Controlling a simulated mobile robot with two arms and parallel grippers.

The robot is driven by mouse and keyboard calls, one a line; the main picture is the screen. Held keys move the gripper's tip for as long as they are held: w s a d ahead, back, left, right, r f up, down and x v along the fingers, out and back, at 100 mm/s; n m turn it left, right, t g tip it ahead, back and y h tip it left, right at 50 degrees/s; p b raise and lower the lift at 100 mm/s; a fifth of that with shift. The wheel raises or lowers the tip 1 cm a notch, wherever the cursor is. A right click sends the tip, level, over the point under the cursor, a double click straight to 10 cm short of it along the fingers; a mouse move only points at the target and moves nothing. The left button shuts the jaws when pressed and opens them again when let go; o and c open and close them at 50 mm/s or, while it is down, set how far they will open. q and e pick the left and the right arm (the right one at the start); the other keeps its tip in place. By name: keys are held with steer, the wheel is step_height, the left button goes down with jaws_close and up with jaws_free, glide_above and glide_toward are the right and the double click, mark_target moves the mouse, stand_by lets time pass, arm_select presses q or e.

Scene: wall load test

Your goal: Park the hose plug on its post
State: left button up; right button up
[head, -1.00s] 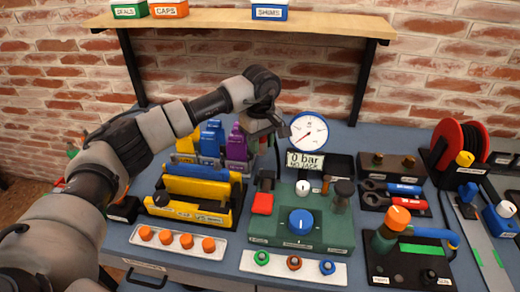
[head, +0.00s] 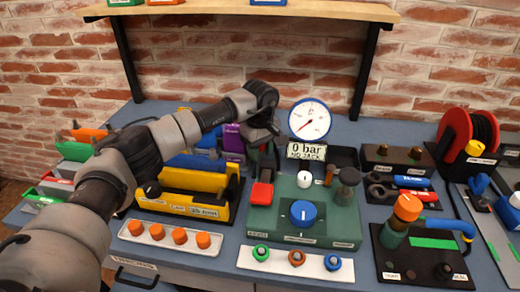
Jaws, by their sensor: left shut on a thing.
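My left gripper (head: 264,136) reaches in from the left and points down behind the left rear of the green test block (head: 345,226). It is shut on a small dark piece, which I take to be the hose plug; jaws and arm hide most of it. Just below is a red block (head: 262,193) on the green block. A dark-capped upright post (head: 347,188) stands at the block's right rear; I cannot tell for sure whether it is the plug's post. My right gripper is out of view.
A round gauge (head: 310,120) and a "0 bar" sign (head: 307,151) stand close right of the gripper. A yellow tool carrier (head: 180,203) is on the left. A red hose reel (head: 466,135) is at the right. A wooden shelf (head: 240,10) hangs above.

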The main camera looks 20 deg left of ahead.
arm_select(q)
steer(key=shift+f, duration=0.2)
steer(key=shift+f+b, duration=0.85)
steer(key=shift+f, duration=0.2)
steer(key=o, duration=1.4)
steer(key=shift+r+p, duration=2.55)
steer(key=shift+r, duration=1.5)
